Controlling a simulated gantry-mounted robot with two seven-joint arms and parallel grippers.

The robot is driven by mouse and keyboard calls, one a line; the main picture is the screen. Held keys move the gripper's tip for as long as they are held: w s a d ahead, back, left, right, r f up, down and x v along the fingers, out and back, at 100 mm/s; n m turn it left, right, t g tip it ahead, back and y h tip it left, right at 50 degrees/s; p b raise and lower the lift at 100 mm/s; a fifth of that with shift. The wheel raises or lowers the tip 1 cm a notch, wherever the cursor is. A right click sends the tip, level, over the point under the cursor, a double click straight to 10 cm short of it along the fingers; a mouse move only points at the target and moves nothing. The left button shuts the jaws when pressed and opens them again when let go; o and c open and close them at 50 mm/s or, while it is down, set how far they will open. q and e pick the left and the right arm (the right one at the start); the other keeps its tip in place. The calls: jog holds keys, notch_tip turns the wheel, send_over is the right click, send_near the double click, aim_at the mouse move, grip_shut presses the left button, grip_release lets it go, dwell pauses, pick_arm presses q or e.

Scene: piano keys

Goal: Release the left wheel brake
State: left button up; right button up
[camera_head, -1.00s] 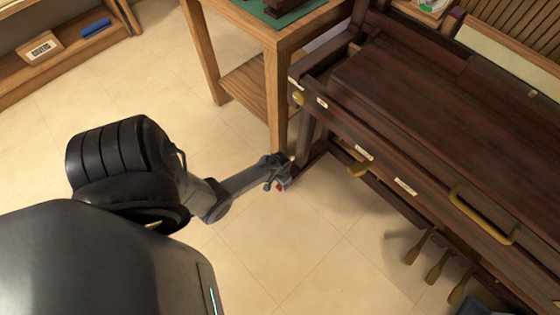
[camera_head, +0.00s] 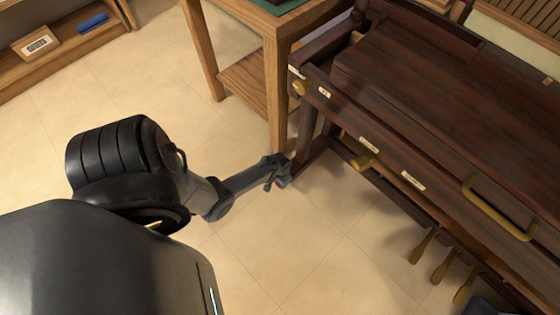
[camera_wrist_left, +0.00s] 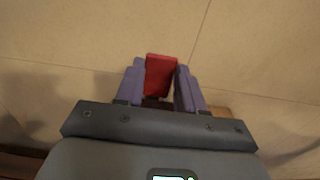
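The left wheel brake shows as a red tab (camera_wrist_left: 160,75) in the left wrist view, between the two purple fingers of my left gripper (camera_wrist_left: 161,82). The fingers stand apart on either side of the tab, very close to it; I cannot tell whether they press on it. In the head view my left gripper (camera_head: 280,178) is low by the floor, at the piano's (camera_head: 430,110) left end near the table leg. Only a speck of red shows at its tip there. The wheel itself is hidden. My right gripper is not in view.
A wooden table (camera_head: 277,95) stands close behind my left gripper, its leg just beside it. Brass pedals (camera_head: 440,268) hang under the piano front, and a brass handle (camera_head: 500,212) sits on it. A shelf (camera_head: 60,55) is at upper left. The tiled floor (camera_head: 270,245) is clear.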

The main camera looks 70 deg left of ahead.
pick_arm(q)
jog(key=c, duration=0.4)
jog(key=shift+r+g, duration=0.15)
jog(key=shift+g, duration=0.35)
jog(key=shift+c, duration=0.2)
jog(key=shift+w+a+h, duration=0.1)
jog(key=shift+w+h, duration=0.1)
jog(key=shift+h, duration=0.1)
jog(key=shift+s, duration=0.1)
jog(key=o, duration=1)
jog(key=shift+o, duration=0.2)
jog(key=shift+r, duration=0.15)
